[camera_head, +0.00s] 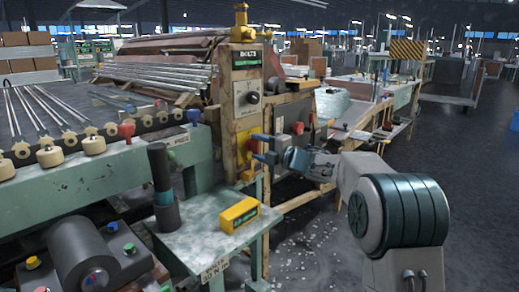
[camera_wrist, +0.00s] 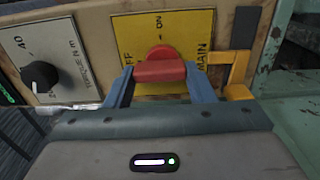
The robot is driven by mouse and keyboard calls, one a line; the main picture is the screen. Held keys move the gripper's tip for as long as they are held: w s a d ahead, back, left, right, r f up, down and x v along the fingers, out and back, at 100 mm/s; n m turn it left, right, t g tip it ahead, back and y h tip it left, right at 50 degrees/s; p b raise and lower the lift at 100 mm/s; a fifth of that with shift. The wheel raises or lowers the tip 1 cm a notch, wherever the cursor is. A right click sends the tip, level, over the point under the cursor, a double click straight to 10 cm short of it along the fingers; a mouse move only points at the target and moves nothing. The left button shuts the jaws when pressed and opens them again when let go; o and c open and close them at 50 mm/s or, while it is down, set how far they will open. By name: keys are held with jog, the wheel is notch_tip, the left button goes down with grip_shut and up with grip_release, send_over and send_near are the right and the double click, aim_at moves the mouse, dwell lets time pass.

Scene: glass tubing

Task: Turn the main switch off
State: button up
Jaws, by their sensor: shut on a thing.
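The main switch is a red rotary knob (camera_wrist: 162,71) on a yellow plate (camera_wrist: 185,30) in the wrist view. The plate reads ON at the top, part of OFF at the left, and MAIN at the right. The blue fingers of my gripper (camera_wrist: 160,84) are closed on the two ends of the red handle, which lies level across the picture. The handle's pointing direction is hard to tell. In the head view my gripper (camera_head: 262,148) reaches leftward to the wooden post (camera_head: 231,110), where the fingers largely hide the switch.
A black torque dial (camera_wrist: 40,76) sits left of the switch; a yellow bracket (camera_wrist: 238,78) is close at its right. In the head view, a green table (camera_head: 205,243) with a yellow box (camera_head: 239,214) and a dark cylinder (camera_head: 163,188) stands below the post.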

jog(key=o, duration=1)
jog(key=shift+s+d, duration=0.1)
jog(key=shift+s+d, duration=0.15)
jog(key=shift+d, duration=0.1)
jog(key=p+v, duration=0.2)
jog(key=v, duration=1.1)
jog(key=shift+p, duration=0.4)
jog(key=shift+a, duration=0.1)
